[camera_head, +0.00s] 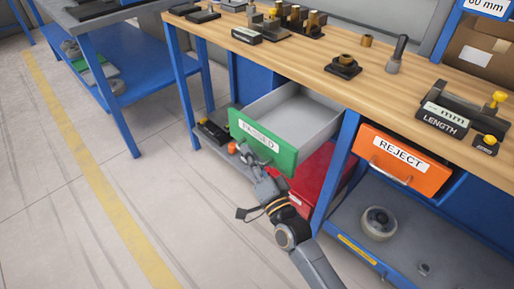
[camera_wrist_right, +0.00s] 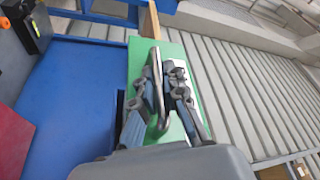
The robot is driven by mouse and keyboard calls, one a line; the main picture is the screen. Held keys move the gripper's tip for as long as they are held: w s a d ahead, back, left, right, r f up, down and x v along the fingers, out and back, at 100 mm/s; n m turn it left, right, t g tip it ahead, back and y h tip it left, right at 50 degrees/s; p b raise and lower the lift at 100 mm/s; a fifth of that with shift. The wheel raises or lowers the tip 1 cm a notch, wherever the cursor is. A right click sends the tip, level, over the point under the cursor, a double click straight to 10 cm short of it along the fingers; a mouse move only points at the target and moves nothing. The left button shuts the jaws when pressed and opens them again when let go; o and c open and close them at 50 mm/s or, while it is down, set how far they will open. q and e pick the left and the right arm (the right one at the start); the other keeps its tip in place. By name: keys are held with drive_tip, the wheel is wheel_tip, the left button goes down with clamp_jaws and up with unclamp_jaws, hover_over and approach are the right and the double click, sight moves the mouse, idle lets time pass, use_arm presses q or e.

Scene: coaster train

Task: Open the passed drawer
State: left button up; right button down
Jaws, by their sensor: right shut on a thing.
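The passed drawer has a green front (camera_head: 282,152) with a white label reading "PASSED". It stands pulled out from under the wooden bench, and its grey inside (camera_head: 295,115) shows empty from here. My right gripper (camera_head: 254,163) is at the lower left of the green front, shut on the drawer's handle. In the right wrist view the gripper's fingers (camera_wrist_right: 166,82) are on either side of the metal handle (camera_wrist_right: 155,88), against the green front (camera_wrist_right: 172,45). My left gripper is not in view.
The orange reject drawer (camera_head: 402,160) is shut, to the right of a blue bench leg (camera_head: 334,170). A red bin (camera_head: 315,180) sits below the passed drawer. Gauges and brass parts stand on the wooden bench top (camera_head: 310,60). The floor to the left is clear.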

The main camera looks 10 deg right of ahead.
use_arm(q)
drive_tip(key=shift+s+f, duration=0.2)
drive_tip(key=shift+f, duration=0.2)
use_arm(e)
drive_tip(key=shift+s+a+f, duration=0.1)
drive_tip(key=shift+s+a, duration=0.1)
drive_tip(key=shift+a, duration=0.05)
drive_tip(key=c, duration=1.7)
unclamp_jaws()
drive_tip(key=shift+d, duration=0.1)
drive_tip(key=v, duration=1.2)
